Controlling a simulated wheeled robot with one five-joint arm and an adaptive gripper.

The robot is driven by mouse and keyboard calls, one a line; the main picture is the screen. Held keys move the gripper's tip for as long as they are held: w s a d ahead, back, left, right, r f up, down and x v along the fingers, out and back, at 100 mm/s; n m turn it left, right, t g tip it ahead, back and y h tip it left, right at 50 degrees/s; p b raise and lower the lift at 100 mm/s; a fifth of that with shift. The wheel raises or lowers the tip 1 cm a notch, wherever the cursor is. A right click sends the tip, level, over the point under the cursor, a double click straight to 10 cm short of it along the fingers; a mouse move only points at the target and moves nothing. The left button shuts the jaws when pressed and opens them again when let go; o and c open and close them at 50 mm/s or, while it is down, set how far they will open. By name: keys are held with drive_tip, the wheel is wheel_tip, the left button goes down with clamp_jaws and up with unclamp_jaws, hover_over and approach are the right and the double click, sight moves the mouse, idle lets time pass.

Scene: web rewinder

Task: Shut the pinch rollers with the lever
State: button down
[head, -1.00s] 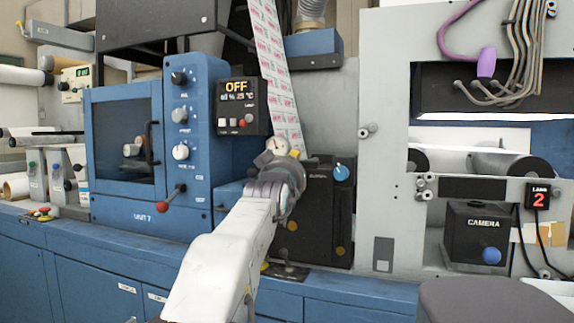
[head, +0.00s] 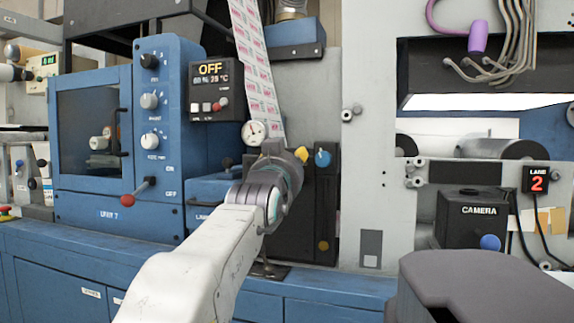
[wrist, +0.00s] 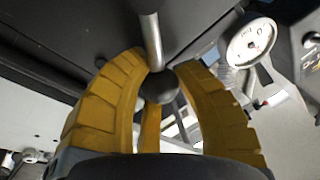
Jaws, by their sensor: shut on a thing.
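My gripper (head: 272,152) is in front of the dark unit below the printed web. In the wrist view its yellow fingers (wrist: 163,72) are closed around a dark ball knob (wrist: 160,88) on the end of a metal lever rod (wrist: 151,40). In the head view my gripper hides this knob and rod. The dark unit (head: 322,215) carries a blue knob (head: 322,158) just right of my gripper. I cannot make out the pinch rollers or whether they touch.
A pressure gauge (head: 254,133) sits just above my gripper and shows close by in the wrist view (wrist: 252,42). A red-knobbed handle (head: 140,187) is on the blue unit at left. The printed web (head: 256,70) runs down behind. A camera box (head: 470,220) stands at right.

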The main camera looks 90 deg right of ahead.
drive_tip(key=shift+s+a+r, duration=0.15)
drive_tip(key=shift+r, duration=0.05)
idle(0.3)
drive_tip(key=c, duration=1.2)
unclamp_jaws()
drive_tip(key=shift+a, duration=0.1)
drive_tip(key=o, duration=0.3)
drive_tip(key=shift+f, duration=0.1)
drive_tip(key=shift+v, duration=5.95)
